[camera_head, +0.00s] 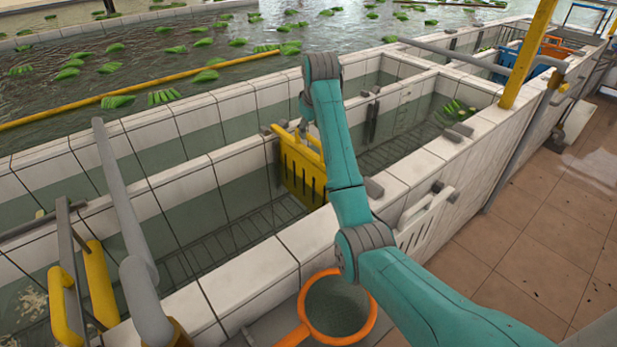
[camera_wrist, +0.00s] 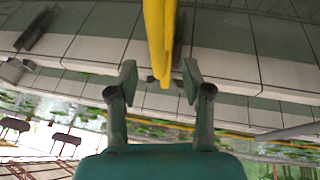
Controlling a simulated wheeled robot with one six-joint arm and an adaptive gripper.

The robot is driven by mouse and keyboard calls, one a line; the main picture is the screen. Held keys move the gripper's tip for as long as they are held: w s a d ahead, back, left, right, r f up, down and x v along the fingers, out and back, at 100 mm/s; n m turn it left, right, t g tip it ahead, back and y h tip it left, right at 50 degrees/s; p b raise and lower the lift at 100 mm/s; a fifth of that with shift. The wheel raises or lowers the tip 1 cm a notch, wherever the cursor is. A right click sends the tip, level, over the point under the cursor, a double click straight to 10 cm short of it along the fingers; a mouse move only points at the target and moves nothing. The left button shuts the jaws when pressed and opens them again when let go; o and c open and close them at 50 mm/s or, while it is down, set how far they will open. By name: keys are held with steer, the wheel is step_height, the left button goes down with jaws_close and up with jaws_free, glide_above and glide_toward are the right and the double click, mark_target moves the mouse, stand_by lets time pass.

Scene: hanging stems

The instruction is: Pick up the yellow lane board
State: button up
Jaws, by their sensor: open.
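The yellow lane board (camera_head: 303,174), a slotted plate with a handle bar on top, stands upright across the tiled water channel, between its walls. My gripper (camera_head: 300,127) is at the board's top edge, partly hidden behind my arm. In the wrist view my gripper (camera_wrist: 159,80) is open, with one finger on each side of the yellow lane board (camera_wrist: 160,38), which shows edge-on between them. There is a gap on both sides, and the fingers are not closed on it.
White tiled walls (camera_head: 240,270) border the channel. An orange-rimmed net (camera_head: 372,318) lies by the near wall, and a white slotted board (camera_head: 420,222) leans on its outer side. Green bananas (camera_head: 457,111) lie in the far channel. A yellow post (camera_head: 527,55) rises at right.

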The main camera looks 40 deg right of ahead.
mark_target(310, 136)
steer(key=shift+x, duration=3.15)
steer(key=shift+d, duration=0.15)
steer(key=shift+f, duration=0.2)
jaws_close()
